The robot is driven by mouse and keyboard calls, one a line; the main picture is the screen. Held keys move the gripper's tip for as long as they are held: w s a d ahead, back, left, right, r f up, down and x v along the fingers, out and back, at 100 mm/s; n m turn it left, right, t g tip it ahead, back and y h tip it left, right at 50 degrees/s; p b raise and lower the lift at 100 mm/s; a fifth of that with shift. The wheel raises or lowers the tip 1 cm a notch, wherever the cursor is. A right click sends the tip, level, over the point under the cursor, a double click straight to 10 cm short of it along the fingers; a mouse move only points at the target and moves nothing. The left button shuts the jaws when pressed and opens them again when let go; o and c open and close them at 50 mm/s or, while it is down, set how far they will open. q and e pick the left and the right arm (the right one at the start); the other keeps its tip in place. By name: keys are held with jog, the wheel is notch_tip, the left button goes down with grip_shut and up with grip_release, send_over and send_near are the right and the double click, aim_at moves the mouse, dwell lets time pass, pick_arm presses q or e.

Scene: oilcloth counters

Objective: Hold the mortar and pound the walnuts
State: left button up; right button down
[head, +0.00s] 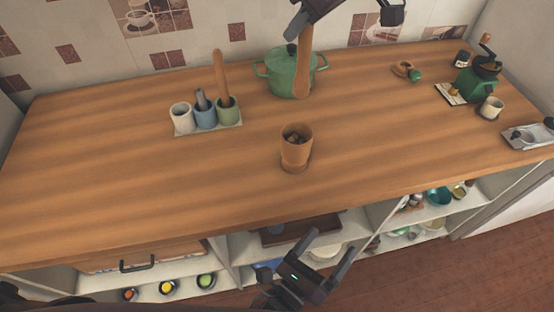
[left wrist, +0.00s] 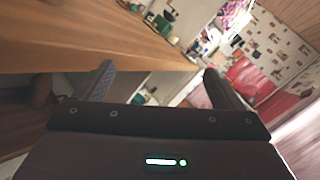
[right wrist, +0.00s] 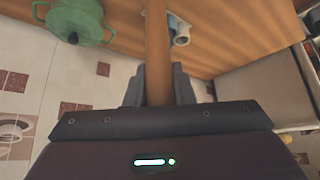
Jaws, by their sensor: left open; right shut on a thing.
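The mortar (head: 296,155), a brown wooden cup on a round base, stands upright on the counter's near middle. Walnuts (head: 296,136) show inside it. My right gripper (head: 305,24) is shut on the wooden pestle (head: 302,75), high above the counter behind the mortar. The pestle hangs near upright, thick end down, in front of a green pot, apart from the mortar. It also runs between the jaws in the right wrist view (right wrist: 155,40). My left gripper (head: 331,244) is open and empty, in front of the counter's near edge; its spread fingers show in the left wrist view (left wrist: 160,72).
A green lidded pot (head: 278,75) stands behind the mortar. A tray (head: 208,130) with three cups, holding tools, stands left. A green grinder (head: 476,82) and small items are at the right. The wooden counter (head: 110,160) is clear at left and around the mortar.

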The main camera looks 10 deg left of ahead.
aim_at(291, 161)
pick_arm(q)
jog(key=w+a+m+y, duration=0.1)
jog(key=w+a, duration=0.2)
jog(key=w, duration=0.1)
jog(key=w+a+y, duration=0.2)
jog(key=w+a, duration=0.2)
jog(key=w+a+r+m+t+y, duration=0.1)
jog(key=w+a+y, duration=0.1)
jog(key=w+a, duration=0.2)
jog(key=shift+w+m, duration=0.1)
jog(key=shift+m, duration=0.2)
jog(key=shift+w+a, duration=0.25)
jog(key=shift+w, duration=0.05)
pick_arm(e)
jog(key=shift+w+a, duration=0.1)
jog(key=shift+w, duration=0.05)
pick_arm(q)
jog(key=shift+w+y, duration=0.25)
jog(key=shift+y, duration=0.15)
jog(key=x, duration=1.1)
jog(key=shift+w+d+r, duration=0.1)
jog(key=shift+r, duration=0.1)
jog(key=c, duration=1.2)
pick_arm(e)
jog(key=shift+f, duration=0.1)
